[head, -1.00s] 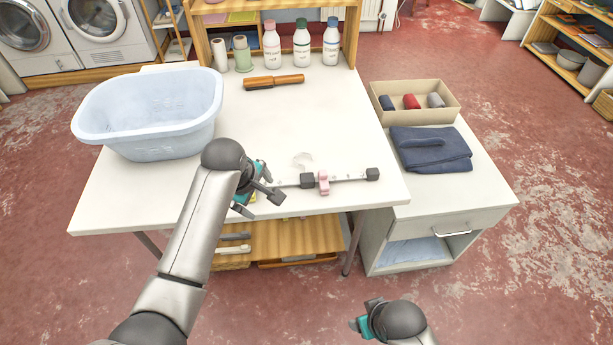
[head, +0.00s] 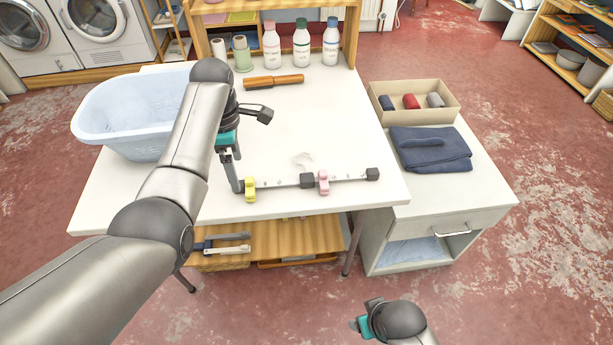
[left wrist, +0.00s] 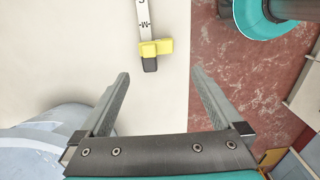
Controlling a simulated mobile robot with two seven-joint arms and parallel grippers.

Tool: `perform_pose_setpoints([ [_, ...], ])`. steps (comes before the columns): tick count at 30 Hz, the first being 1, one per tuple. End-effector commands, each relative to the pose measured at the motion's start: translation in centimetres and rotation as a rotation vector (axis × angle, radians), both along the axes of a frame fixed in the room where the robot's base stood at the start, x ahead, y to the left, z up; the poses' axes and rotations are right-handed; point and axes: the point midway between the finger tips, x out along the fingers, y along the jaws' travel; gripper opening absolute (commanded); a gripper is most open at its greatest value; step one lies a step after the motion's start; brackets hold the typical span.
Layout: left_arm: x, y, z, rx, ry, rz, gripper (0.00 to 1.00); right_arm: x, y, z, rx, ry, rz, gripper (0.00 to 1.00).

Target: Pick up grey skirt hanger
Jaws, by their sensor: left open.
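The grey skirt hanger (head: 345,179) lies flat near the front edge of the white table (head: 300,125). It is a slim marked bar with black blocks, a pink clip (head: 323,183), a yellow clip (head: 250,189) at its left end and a pale clear hook (head: 302,161) behind. My left gripper (head: 237,184) is at that left end, pointing down. In the left wrist view the gripper (left wrist: 160,73) is open and empty. The yellow clip (left wrist: 156,47) shows beyond its fingertips, apart from them. My right gripper (head: 362,315) is low at the front, away from the table; its jaw gap is unclear.
A pale blue basin (head: 105,115) stands at the table's left, close to my left arm. A wooden-handled brush (head: 273,81) and several bottles are at the back. A side cabinet (head: 470,185) at right holds folded dark cloth (head: 430,150) and a box (head: 440,95).

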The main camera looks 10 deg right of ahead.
Motion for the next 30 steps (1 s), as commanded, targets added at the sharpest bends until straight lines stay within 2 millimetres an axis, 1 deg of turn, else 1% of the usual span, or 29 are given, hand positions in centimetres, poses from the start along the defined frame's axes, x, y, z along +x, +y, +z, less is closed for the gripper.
perform_pose_setpoints([
  [1, 0.0, 0.0, -0.7, 0.001, 0.002, 0.0, 1.0, 0.0, 0.0, 0.0, 0.0, 0.0, 0.0, 0.67],
  [3, 0.0, 0.0, -1.3, 0.001, 0.0, 0.0, 1.0, 0.0, 0.0, 0.0, 0.0, 0.0, 0.0, 0.67],
  [11, 0.2, -0.1, -2.7, 0.0, -0.001, -0.001, 1.0, 0.0, 0.0, 0.0, 0.0, 0.0, 0.0, 0.67],
  [21, 0.5, -0.4, -6.0, 0.0, -0.001, -0.001, 1.0, 0.0, 0.0, 0.0, 0.0, 0.0, 0.0, 0.67],
  [25, 0.5, -0.4, -6.7, -0.001, -0.002, -0.001, 1.0, 0.0, 0.0, 0.0, 0.0, 0.0, 0.0, 0.67],
  [30, 0.5, -0.4, -7.1, -0.001, -0.004, -0.001, 1.0, 0.0, 0.0, 0.0, 0.0, 0.0, 0.0, 0.67],
])
